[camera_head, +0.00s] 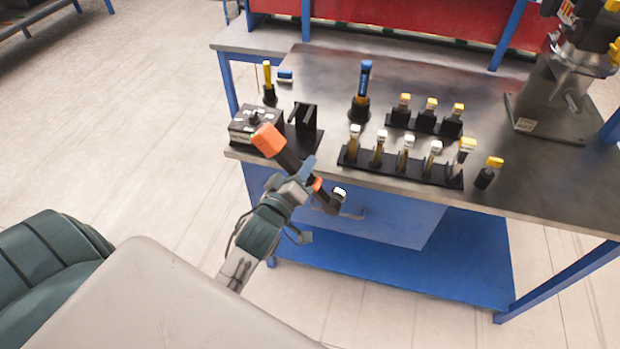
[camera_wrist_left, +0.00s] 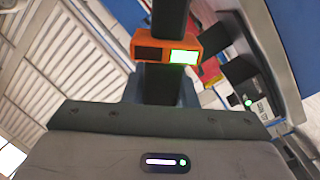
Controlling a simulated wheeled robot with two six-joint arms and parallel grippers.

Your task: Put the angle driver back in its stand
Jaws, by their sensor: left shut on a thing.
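The angle driver (camera_head: 284,153) has an orange end, a dark body and an angled head at its lower right. My left gripper (camera_head: 298,188) is shut on its body and holds it tilted in front of the table's near edge, clear of the tabletop. In the left wrist view, the driver's dark shaft and orange band (camera_wrist_left: 150,47) with a lit green patch show above the gripper. A black stand with upright plates (camera_head: 304,116) is on the table's left corner, behind the driver and apart from it; it looks empty. The driver hides part of its base. My right gripper is not in view.
A grey control box (camera_head: 246,125) sits left of the stand. A blue-topped tool (camera_head: 362,90) stands behind and right. Black racks (camera_head: 448,180) with several yellow- and white-topped bits fill the table's middle. A metal press (camera_head: 560,90) stands at the right.

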